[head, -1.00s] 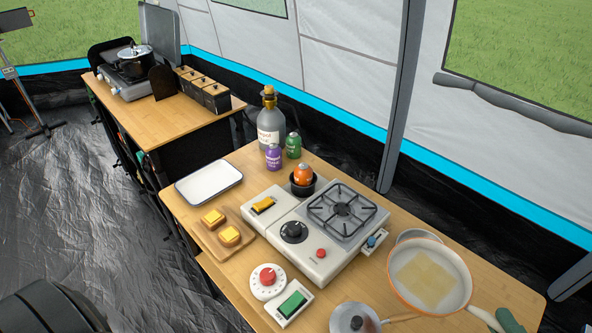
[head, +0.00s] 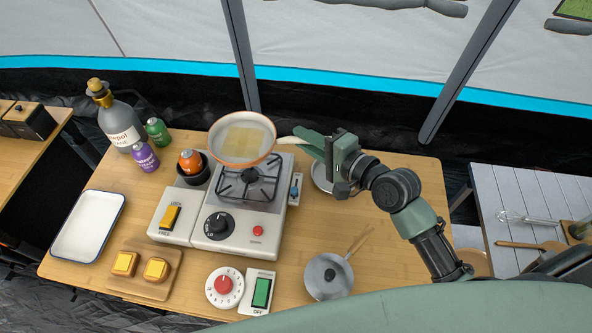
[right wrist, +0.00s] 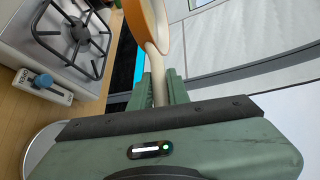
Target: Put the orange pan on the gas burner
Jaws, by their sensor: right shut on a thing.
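The orange pan (head: 221,142), pale inside with an orange rim, has a flat yellowish slab in it. My right gripper (head: 312,143) is shut on its cream handle, to the right of the pan. In the head view the pan overlaps the back of the gas burner's grate (head: 248,187), apparently raised; its exact height is unclear. In the right wrist view the pan's orange side (right wrist: 152,22) is at the top, right of the grate (right wrist: 78,32), with the handle between the fingers (right wrist: 160,88). My left gripper is not in view.
A tall bottle (head: 122,125) and small canisters stand left of the pan. The table's right part is clear.

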